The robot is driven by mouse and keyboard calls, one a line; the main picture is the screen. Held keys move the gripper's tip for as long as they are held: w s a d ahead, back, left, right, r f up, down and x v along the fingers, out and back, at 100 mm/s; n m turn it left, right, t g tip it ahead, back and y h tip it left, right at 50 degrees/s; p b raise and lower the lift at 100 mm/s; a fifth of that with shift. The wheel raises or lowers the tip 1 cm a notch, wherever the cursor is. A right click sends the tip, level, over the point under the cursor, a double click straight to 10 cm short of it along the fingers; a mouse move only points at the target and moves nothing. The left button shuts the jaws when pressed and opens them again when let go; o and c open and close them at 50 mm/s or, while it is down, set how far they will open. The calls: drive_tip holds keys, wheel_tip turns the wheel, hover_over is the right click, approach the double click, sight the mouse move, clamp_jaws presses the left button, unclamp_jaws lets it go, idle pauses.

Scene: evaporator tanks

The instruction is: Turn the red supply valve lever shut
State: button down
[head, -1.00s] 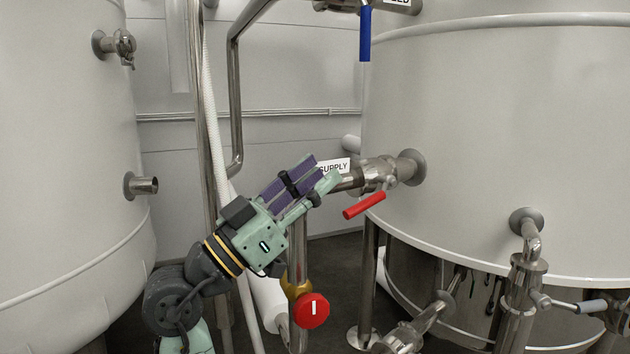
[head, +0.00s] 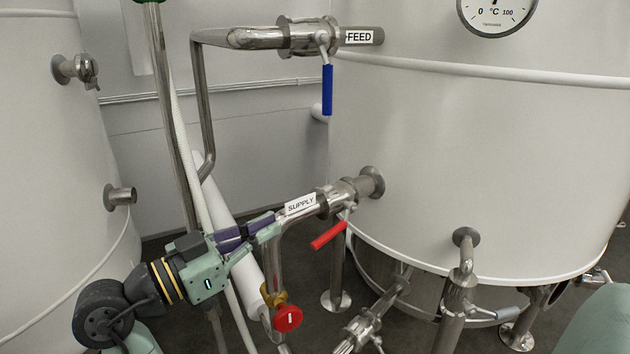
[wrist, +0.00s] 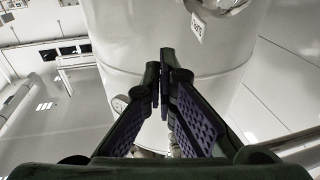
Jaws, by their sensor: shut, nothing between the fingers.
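The red supply valve lever (head: 329,235) hangs from the supply valve (head: 340,195), slanting down and to the left. The white SUPPLY label (head: 300,204) is on the pipe just left of the valve. My gripper (head: 277,226) is shut and empty, left of the lever. Its tips appear close to the supply pipe under the label; whether they touch it I cannot tell. In the wrist view my fingers (wrist: 164,72) come together at their tips with the pale tank behind. I cannot make out the red lever in the wrist view.
The FEED valve with its blue lever (head: 327,90) is above. A red round knob (head: 288,318) sits below my gripper on a brass fitting. Vertical pipes (head: 170,120) stand behind my arm. Large tanks (head: 470,160) flank both sides. Lower right are more pipes and a valve (head: 362,328).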

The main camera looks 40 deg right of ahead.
drive_tip(key=a+p, duration=0.1)
drive_tip(key=p, duration=0.1)
drive_tip(key=y+p, duration=0.1)
drive_tip(key=p, duration=0.1)
hover_over(315, 247)
wheel_tip(315, 247, down, 2)
drive_tip(key=shift+f, duration=0.85)
drive_tip(key=shift+f, duration=0.1)
